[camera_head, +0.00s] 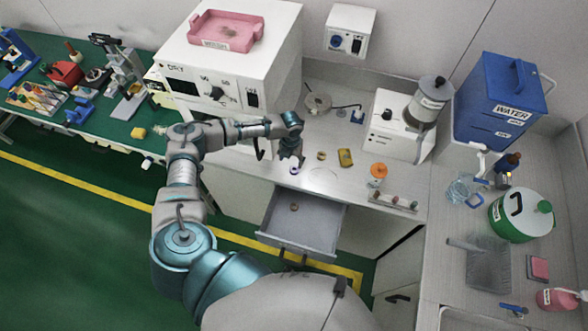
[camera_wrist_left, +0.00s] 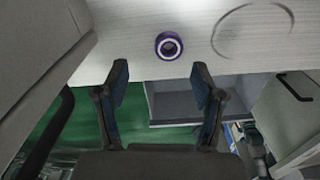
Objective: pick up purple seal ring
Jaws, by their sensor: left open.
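The purple seal ring (camera_wrist_left: 169,45) lies flat on the pale worktop (camera_wrist_left: 130,35) near its front edge, with a white inner band and a dark centre. In the head view the ring (camera_head: 294,170) is a small purple and white spot just below my left gripper (camera_head: 293,160). In the left wrist view my left gripper (camera_wrist_left: 162,88) is open and empty. Its two fingers are apart, and the ring shows beyond the gap between their tips, not touching either finger. My right gripper is in neither view.
An open drawer (camera_head: 318,220) juts out below the worktop edge. A large white dryer box (camera_head: 225,80) stands left of the gripper.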

